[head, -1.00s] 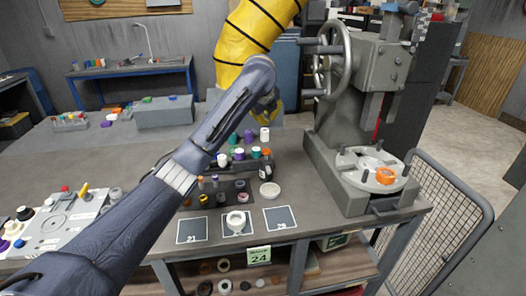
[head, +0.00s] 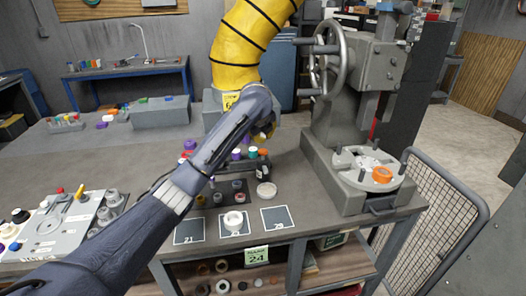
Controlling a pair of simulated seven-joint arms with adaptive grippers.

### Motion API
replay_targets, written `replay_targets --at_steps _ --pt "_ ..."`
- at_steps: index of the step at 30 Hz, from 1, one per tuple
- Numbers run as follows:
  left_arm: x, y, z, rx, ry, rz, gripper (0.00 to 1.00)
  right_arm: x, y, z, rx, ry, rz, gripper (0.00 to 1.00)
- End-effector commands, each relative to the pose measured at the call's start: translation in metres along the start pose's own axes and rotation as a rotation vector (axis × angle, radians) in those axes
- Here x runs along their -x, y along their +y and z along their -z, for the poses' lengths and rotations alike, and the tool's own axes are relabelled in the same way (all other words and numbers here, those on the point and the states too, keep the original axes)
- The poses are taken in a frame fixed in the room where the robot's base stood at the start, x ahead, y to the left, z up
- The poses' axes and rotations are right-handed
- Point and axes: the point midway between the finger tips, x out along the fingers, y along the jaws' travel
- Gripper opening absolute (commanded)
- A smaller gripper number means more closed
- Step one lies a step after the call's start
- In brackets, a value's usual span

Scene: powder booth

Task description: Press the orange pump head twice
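My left arm reaches in from the lower left, and my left gripper (head: 266,130) is over the back of the bottle rack. My own wrist largely hides its fingers, so I cannot tell open from shut. Small bottles with coloured caps, including a teal one (head: 250,153), stand just below and in front of it; others are hidden behind my arm. I cannot pick out an orange pump head among them. The clear orange thing is a ring-like part (head: 382,174) on the press's round plate at the right, well away from my gripper. My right gripper is not in view.
A grey press (head: 345,130) with a handwheel fills the bench's right end. A white round piece (head: 233,220) sits on the middle of the numbered dark cards, and a pale dish (head: 266,190) lies behind. A control box (head: 65,225) stands at the left. A yellow duct (head: 245,45) hangs behind.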

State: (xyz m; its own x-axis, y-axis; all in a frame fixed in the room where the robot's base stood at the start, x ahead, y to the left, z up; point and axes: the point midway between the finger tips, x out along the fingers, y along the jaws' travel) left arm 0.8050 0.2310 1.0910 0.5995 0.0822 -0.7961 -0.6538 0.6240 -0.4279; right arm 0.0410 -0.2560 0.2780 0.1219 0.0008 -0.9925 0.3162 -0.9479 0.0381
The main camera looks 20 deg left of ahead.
Motion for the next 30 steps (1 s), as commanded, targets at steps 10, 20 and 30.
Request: replay_targets --at_steps 10,20,30 --pt "-0.0126 0.0069 0.0068 0.001 0.000 0.000 0.00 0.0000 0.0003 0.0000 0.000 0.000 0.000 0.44" --pt "-0.0132 0.0073 0.0071 0.000 0.000 0.000 0.00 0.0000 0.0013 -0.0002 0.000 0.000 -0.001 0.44" --pt "-0.0131 0.0073 0.0069 0.000 0.000 0.000 0.00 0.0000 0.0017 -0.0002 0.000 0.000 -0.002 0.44"
